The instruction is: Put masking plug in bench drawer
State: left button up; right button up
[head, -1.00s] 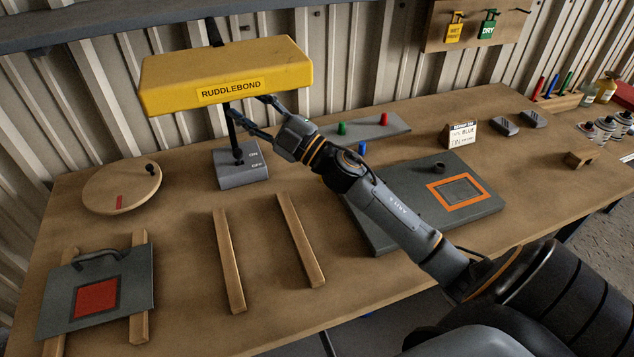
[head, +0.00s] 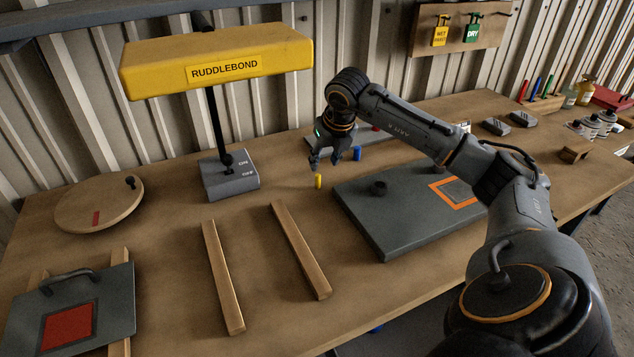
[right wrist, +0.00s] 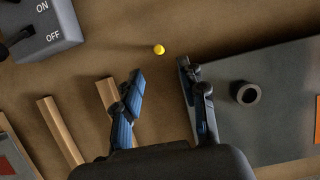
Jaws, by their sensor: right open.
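A small yellow plug (head: 318,181) stands upright on the bare bench, left of the grey panel. It also shows in the right wrist view as a yellow disc (right wrist: 159,49) just beyond my fingertips. My right gripper (head: 325,162) is open and empty, pointing down just above the yellow plug. In the right wrist view its fingers (right wrist: 160,70) are spread apart. A blue plug (head: 357,153) stands just right of the gripper. Which plug is the masking plug cannot be told. No drawer of the bench (head: 180,270) can be made out. My left gripper is not in view.
The grey panel (head: 400,225) with dark bosses and an orange-framed window lies right of the plug. Two wooden rails (head: 222,280) lie front left. The yellow RUDDLEBOND lamp (head: 220,62) stands on its switch box (head: 230,181). Bare bench lies between the rails and panel.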

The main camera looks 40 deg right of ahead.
aim_at(318, 175)
jog(key=x, duration=0.4)
jog(key=shift+w+f, duration=0.15)
jog(key=p+x, duration=0.1)
jog(key=x, duration=0.3)
jog(key=shift+w+p, duration=0.2)
jog(key=shift+p, duration=0.15)
jog(key=shift+w+f, duration=0.15)
jog(key=shift+f, duration=0.4)
grip_shut()
